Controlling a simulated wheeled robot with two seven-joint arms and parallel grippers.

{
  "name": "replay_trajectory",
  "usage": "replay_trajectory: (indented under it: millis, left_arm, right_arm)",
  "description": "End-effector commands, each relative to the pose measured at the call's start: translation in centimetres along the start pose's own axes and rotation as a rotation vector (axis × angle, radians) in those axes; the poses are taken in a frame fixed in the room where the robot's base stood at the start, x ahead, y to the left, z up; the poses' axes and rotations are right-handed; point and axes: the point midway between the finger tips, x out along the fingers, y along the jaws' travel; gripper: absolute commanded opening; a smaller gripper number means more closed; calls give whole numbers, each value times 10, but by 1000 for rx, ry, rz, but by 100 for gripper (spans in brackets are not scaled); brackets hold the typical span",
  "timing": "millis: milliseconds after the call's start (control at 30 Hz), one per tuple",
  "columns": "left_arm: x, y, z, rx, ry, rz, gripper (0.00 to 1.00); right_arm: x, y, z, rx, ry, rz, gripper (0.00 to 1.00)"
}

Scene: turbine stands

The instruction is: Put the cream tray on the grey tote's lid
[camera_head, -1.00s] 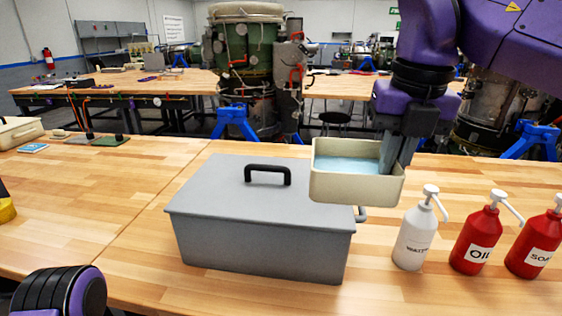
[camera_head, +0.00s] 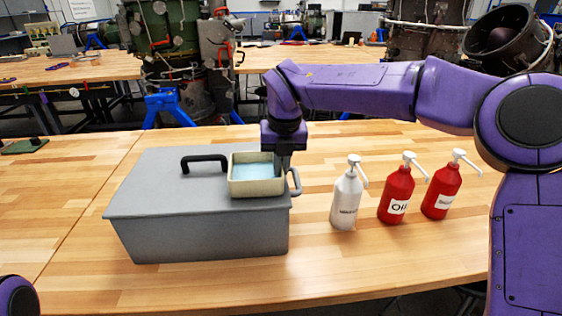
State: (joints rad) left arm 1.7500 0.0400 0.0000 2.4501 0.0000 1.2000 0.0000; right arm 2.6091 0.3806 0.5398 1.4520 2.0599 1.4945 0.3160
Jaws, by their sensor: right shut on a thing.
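The cream tray (camera_head: 257,189), with a light blue inside, is at the right part of the grey tote's lid (camera_head: 160,195), just right of the lid's black handle (camera_head: 204,164). It looks level. I cannot tell whether its base touches the lid or hangs slightly above it. My right gripper (camera_head: 283,167) points down and is shut on the tray's right wall; its fingertips are partly hidden by the tray. The grey tote (camera_head: 205,236) stands closed on the wooden bench. Of my left arm, only a purple part shows at the lower left corner; its gripper is out of view.
A white bottle (camera_head: 346,200) and two red pump bottles (camera_head: 396,195) (camera_head: 441,191) stand right of the tote. A grey side handle (camera_head: 295,182) sticks out at the tote's right. The bench in front of the bottles is clear.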

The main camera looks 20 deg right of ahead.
Motion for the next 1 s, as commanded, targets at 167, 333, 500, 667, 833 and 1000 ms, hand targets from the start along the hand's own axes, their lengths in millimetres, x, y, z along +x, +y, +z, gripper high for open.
replay_trajectory:
  millis: [167, 333, 500, 667, 833, 1000]
  left_arm:
    - [0, 0, 0, 0, 0, 0, 43]
    - [3, 0, 1, 0, 0, 0, 43]
    - [3, 0, 1, 0, 0, 0, 43]
    - [3, 0, 1, 0, 0, 0, 43]
    - [0, 0, 0, 0, 0, 0, 43]
    - [4, 0, 2, 0, 0, 0, 43]
  right_arm:
    - [1, 0, 0, 1, -1, 1, 0]
    - [5, 0, -1, 0, 0, 1, 0]
    - [5, 0, -1, 0, 0, 0, 34]
    - [5, 0, -1, 0, 0, 0, 34]
    - [-4, 0, 0, 0, -3, 1, 34]
    - [-43, 0, 0, 2, -6, 3, 34]
